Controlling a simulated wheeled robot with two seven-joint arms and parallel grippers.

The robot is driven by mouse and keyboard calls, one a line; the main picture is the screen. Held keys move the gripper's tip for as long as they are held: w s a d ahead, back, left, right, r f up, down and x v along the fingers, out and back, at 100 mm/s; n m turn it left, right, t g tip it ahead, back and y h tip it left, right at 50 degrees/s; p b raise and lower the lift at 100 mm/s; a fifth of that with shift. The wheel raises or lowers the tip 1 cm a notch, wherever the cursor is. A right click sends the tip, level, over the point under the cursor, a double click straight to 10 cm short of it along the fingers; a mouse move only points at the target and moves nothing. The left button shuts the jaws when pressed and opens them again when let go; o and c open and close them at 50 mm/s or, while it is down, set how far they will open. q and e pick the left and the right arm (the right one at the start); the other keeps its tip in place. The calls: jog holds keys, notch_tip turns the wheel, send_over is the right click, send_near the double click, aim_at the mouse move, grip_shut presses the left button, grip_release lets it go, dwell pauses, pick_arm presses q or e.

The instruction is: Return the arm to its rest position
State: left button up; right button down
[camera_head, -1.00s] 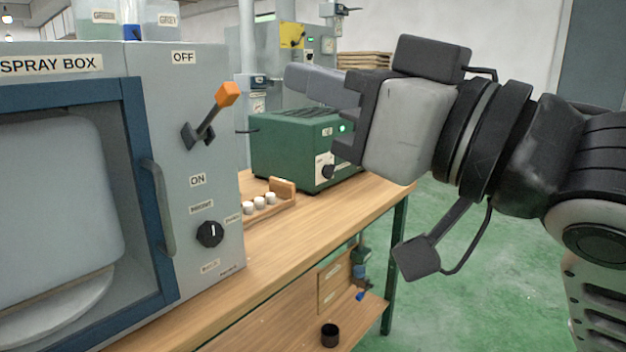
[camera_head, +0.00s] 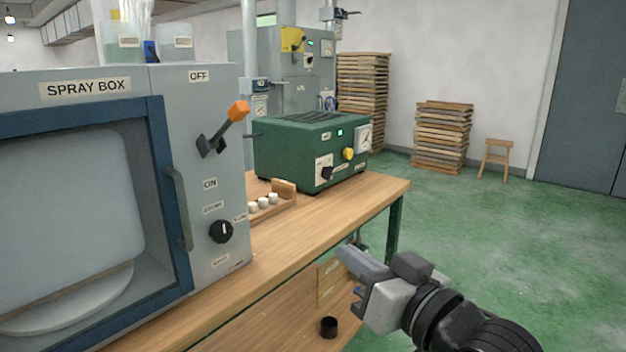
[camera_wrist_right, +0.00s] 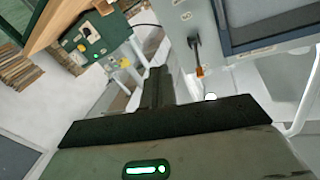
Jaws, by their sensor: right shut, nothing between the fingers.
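My right gripper (camera_head: 352,262) is low at the lower right of the head view, in front of the table's front edge. Its fingers are shut with nothing between them. In the right wrist view its shut fingers (camera_wrist_right: 158,88) show in the middle, pointing away over the floor. My left gripper is in neither view. The spray box (camera_head: 90,110) stands on the table at the left. Its orange-tipped lever (camera_head: 225,127) tilts up towards the OFF label, and it also shows in the right wrist view (camera_wrist_right: 197,58).
The wooden table (camera_head: 330,215) runs from lower left to the green machine (camera_head: 300,150). A rack of white pieces (camera_head: 275,203) lies between. A dark cup (camera_head: 328,327) stands on the lower shelf. Stacked boards (camera_head: 443,138) and a stool (camera_head: 496,158) stand behind. The green floor at right is free.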

jog(key=s+d+f+g+h+p, duration=0.1)
jog(key=s+d+f+h, duration=0.1)
jog(key=s+f, duration=0.3)
jog(key=s+d+f+m+g+h+p, duration=0.1)
jog(key=s+f, duration=0.5)
jog(key=f, duration=0.8)
jog(key=s+d+f+g+h+p, duration=0.1)
jog(key=s+d+f+g+h, duration=0.1)
jog(key=s+d+f, duration=0.3)
notch_tip(320, 180, down, 4)
jog(key=shift+s+f+m+h, duration=0.2)
jog(key=shift+s+m+h, duration=0.1)
jog(key=shift+h, duration=0.4)
